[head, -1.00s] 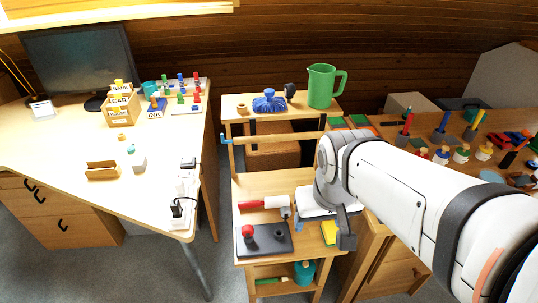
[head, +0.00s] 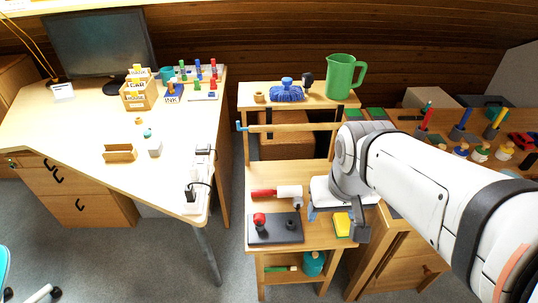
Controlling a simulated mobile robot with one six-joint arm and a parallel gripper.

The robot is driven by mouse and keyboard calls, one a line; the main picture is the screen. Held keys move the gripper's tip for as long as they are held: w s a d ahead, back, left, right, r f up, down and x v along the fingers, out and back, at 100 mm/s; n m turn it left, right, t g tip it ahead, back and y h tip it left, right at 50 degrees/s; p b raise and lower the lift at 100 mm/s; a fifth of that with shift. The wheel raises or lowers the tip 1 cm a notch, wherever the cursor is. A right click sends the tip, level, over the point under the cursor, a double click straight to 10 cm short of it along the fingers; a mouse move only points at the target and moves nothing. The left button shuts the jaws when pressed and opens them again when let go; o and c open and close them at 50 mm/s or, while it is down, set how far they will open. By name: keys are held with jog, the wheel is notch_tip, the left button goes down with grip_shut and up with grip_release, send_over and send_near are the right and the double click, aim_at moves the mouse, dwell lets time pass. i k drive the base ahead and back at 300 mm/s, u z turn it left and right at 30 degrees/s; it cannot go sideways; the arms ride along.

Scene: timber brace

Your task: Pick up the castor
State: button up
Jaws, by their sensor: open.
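A small dark upright object (head: 307,80), which looks like the castor, stands on the top shelf between a blue ribbed object and the green jug. It is too small to make out its wheel. My gripper (head: 360,236) points down over the right side of the lower wooden worktop, beside a yellow block, well below and to the right of the castor. It is open, and nothing shows between its jaws. My arm comes in from the right and hides part of the worktop.
The green jug (head: 345,76) is close to the castor's right; the blue ribbed object (head: 287,91) is to its left. A horizontal wooden bar (head: 290,127) runs below the shelf. The dark plate (head: 275,229) carries a red-topped knob. A desk (head: 80,125) stands left, across a floor gap.

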aim_at(298, 203)
jog(key=z, duration=2.4)
jog(key=k, duration=1.2)
jog(key=u, duration=1.2)
jog(key=i, duration=1)
